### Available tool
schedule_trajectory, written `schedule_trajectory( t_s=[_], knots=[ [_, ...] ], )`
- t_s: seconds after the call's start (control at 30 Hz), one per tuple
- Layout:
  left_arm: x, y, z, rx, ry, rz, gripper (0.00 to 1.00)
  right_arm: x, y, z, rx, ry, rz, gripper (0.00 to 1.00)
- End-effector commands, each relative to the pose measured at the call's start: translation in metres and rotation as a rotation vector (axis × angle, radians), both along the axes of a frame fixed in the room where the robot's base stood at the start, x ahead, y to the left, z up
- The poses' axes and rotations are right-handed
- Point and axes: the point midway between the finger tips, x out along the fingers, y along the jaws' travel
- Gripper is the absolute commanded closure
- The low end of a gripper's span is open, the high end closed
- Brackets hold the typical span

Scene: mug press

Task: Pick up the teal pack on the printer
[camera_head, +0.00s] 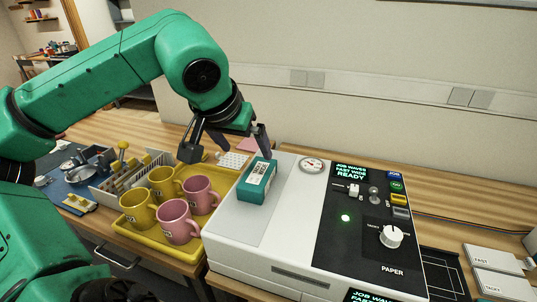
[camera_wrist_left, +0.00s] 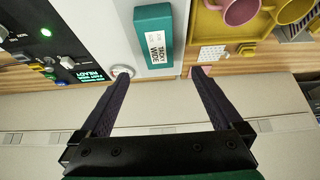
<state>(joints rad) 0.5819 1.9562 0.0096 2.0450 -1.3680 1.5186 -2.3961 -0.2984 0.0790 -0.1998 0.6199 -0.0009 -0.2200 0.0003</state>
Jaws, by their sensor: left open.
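The teal pack (camera_head: 257,181) is a small box with a white printed label. It lies on the light grey top at the left part of the white printer (camera_head: 238,233). In the left wrist view the teal pack (camera_wrist_left: 153,37) shows ahead of the fingers, a little left of the middle of the gap. My left gripper (camera_head: 233,146) is open and empty, above and behind the pack, apart from it. In the left wrist view its two fingers (camera_wrist_left: 160,72) stand wide apart. My right gripper is in neither view.
A yellow tray (camera_head: 158,246) with yellow and pink mugs stands left of the printer. The printer's black panel with a knob (camera_head: 391,236) and buttons is right of the pack. A round gauge (camera_head: 312,165) sits near the printer's back edge. White boxes (camera_head: 494,258) lie far right.

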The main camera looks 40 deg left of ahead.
Motion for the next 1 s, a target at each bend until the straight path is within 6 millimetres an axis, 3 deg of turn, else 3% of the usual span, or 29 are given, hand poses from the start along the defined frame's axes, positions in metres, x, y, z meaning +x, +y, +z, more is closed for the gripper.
schedule_trajectory(
  t_s=[0.37, 0.73, 1.0],
  knots=[
    [0.041, 0.014, -0.07, -0.001, 0.004, -0.002, 0.0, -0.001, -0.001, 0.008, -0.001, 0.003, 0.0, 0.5],
    [0.069, 0.019, -0.111, -0.009, 0.002, -0.004, 0.0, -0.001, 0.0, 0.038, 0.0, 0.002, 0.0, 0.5],
    [0.073, 0.022, -0.121, 0.0, 0.0, -0.001, 0.0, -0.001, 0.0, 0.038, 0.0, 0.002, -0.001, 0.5]
  ],
)
